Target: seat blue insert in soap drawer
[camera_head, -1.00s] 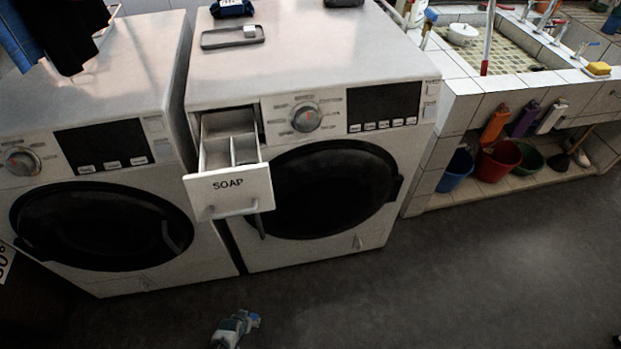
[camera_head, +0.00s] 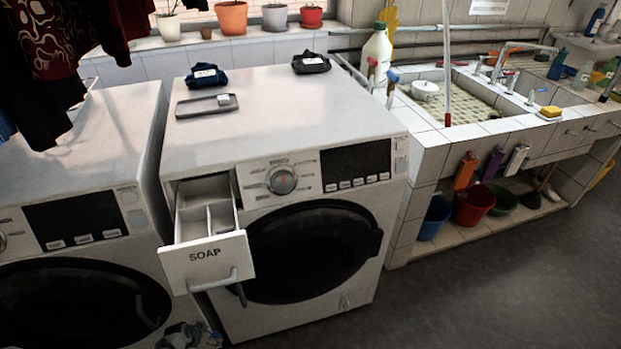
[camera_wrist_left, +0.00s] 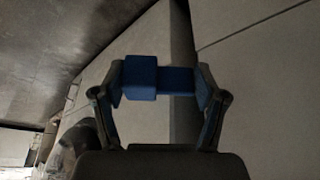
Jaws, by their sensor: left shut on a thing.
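The soap drawer (camera_head: 207,258) is pulled out of the right-hand washing machine. Its tray shows light inner compartments and its front reads SOAP. My left gripper (camera_head: 195,335) is at the bottom edge of the head view, below the drawer front and apart from it. The left wrist view shows the same gripper (camera_wrist_left: 158,82) shut on the blue insert (camera_wrist_left: 140,76), a blocky piece with a raised cube on its left part, held between the fingertips. The insert is hard to make out in the head view. My right gripper is not in view.
The washing machine (camera_head: 290,110) carries a grey tray (camera_head: 207,106) and two dark folded items on top. A second washer (camera_head: 70,200) stands close on the left. Dark clothes (camera_head: 60,60) hang above it. The tiled sink (camera_head: 440,135) is at right. The floor (camera_head: 480,290) is clear.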

